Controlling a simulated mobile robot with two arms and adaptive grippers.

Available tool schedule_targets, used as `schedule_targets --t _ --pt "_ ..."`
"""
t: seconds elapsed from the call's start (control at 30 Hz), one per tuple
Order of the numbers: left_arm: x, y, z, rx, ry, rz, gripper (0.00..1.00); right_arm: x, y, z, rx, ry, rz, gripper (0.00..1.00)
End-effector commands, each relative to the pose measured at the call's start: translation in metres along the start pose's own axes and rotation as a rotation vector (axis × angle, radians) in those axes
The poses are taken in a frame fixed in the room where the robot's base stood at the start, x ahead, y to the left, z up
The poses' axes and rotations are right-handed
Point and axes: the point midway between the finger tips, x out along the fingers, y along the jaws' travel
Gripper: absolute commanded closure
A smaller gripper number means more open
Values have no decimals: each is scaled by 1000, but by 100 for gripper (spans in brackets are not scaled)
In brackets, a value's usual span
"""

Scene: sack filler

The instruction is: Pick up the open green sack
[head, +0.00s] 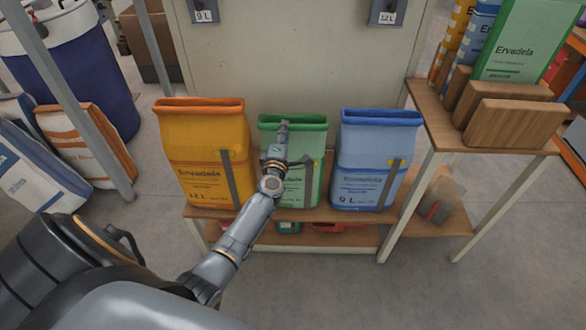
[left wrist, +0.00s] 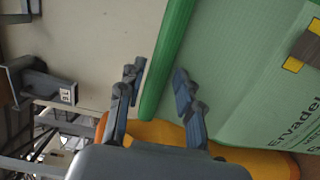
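The open green sack (head: 310,180) stands upright on the wooden shelf bench, between an orange sack (head: 205,150) and a blue sack (head: 373,160). Its thick green rim (head: 308,121) faces up. My left gripper (head: 284,128) is at the sack's top, covering part of its front. In the left wrist view, the two fingers (left wrist: 159,82) are apart, one on each side of the green rim (left wrist: 170,55), with small gaps showing beside it. The sack's pale green front (left wrist: 262,75) fills the right side there. My right gripper is not in view.
The orange and blue sacks stand close on both sides. A pale panel (head: 300,60) rises behind them. A side table (head: 428,103) at right bears wooden blocks (head: 512,122) and another green sack (head: 520,40). A grey post (head: 75,105) stands at left. The floor in front is clear.

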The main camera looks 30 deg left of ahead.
Motion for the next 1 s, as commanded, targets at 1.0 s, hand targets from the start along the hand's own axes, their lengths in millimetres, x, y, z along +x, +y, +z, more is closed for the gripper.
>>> schedule_targets --t 1.0 --pt "0 88 0 -2 1 0 100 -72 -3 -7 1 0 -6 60"
